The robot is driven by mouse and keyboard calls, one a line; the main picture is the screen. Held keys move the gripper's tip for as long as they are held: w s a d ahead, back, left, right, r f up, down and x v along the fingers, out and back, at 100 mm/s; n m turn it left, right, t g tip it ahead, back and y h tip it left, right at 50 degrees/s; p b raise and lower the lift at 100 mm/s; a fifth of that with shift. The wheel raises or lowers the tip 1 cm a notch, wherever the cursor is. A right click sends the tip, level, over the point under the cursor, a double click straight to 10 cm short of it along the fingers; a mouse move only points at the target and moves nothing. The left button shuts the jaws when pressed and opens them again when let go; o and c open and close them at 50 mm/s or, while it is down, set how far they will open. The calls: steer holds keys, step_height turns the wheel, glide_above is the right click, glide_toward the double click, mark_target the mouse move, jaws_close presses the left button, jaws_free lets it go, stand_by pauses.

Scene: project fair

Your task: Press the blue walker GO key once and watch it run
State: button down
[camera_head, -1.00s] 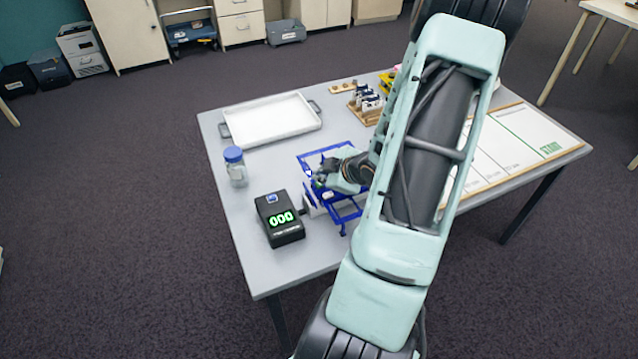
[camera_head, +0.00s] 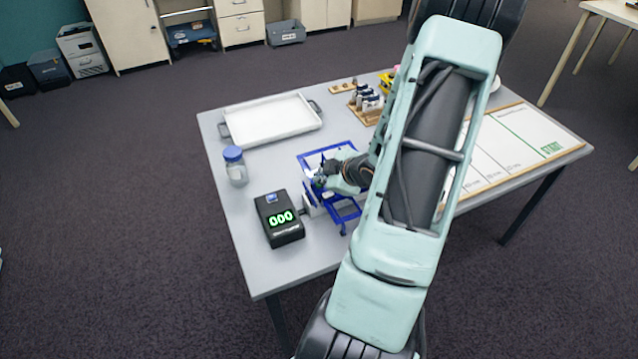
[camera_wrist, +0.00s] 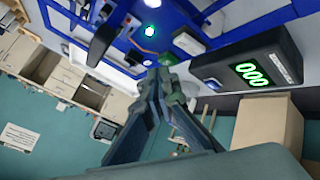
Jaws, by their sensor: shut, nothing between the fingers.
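The blue walker (camera_head: 343,208) is an open blue frame on the grey table, partly covered by my gripper and arm. My gripper (camera_head: 320,184) is over its left part, fingers together and empty. In the wrist view the blue frame (camera_wrist: 215,40) fills the top, and my shut fingertips (camera_wrist: 167,62) are close to it. A small green light (camera_wrist: 149,31) glows just beyond the fingertips. I cannot make out the GO key's label or whether the tips touch it. A black counter box (camera_head: 279,218) beside the walker reads 000; it also shows in the wrist view (camera_wrist: 240,68).
A jar with a blue lid (camera_head: 235,166) and a white tray (camera_head: 268,120) stand at the left and back. A wooden rack (camera_head: 367,104) holds small items behind the walker. A START board (camera_head: 520,140) lies at the right. The table front is clear.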

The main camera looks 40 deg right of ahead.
mark_target(320, 185)
steer(key=shift+f+b, duration=0.35)
stand_by(0.3)
stand_by(0.4)
steer(key=shift+r+p, duration=0.7)
steer(key=shift+r, duration=0.1)
step_height(320, 185, up, 5)
steer(key=p, duration=0.4)
steer(key=shift+p, duration=0.35)
steer(key=shift+d, duration=0.1)
